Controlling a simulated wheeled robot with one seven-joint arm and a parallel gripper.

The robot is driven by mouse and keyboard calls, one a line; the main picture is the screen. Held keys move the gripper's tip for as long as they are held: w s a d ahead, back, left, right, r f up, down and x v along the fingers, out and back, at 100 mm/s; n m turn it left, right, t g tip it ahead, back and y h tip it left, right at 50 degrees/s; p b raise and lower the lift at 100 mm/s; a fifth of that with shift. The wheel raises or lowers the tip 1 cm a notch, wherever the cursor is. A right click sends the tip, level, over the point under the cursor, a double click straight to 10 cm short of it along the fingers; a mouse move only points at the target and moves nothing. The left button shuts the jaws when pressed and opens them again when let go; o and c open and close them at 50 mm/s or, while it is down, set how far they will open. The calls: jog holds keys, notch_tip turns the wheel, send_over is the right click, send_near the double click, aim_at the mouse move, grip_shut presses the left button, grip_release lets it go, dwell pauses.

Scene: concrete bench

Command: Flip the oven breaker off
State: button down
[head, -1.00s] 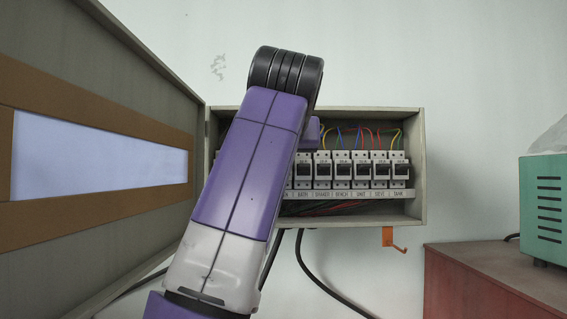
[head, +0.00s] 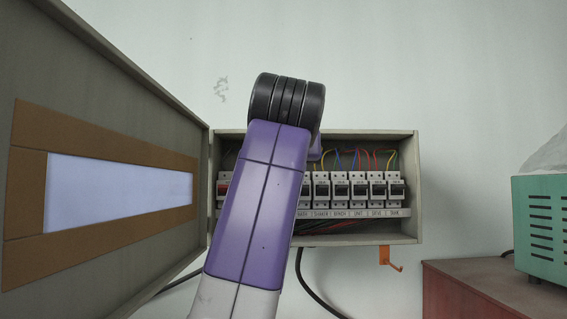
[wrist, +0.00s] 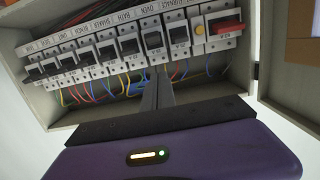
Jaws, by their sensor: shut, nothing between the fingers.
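The oven breaker (wrist: 152,40) is in the row inside the open breaker box, under the label OVEN in the wrist view, which shows the row upside down. It is white with a dark lever; I cannot tell which way the lever is set. My gripper (wrist: 160,72) is shut and empty, its fingertips at the wire side of the row, close to the oven breaker and the furnace breaker (wrist: 178,35). I cannot tell whether they touch. In the head view my arm hides the oven breaker and the gripper.
The breaker box (head: 412,190) has its door (head: 100,85) open to the left. Bath, shaker and bench breakers (wrist: 107,50) sit beside the oven one. A red-levered breaker (wrist: 225,28) is at the row's end. Coloured wires (wrist: 80,95) run along the breakers. A green device (head: 540,225) stands right.

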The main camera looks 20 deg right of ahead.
jog(key=s+a+f+b, duration=0.1)
jog(key=s+a+b, duration=0.1)
jog(key=s, duration=0.6)
jog(key=shift+s+a+f+b, duration=0.2)
jog(key=shift+a+b, duration=0.2)
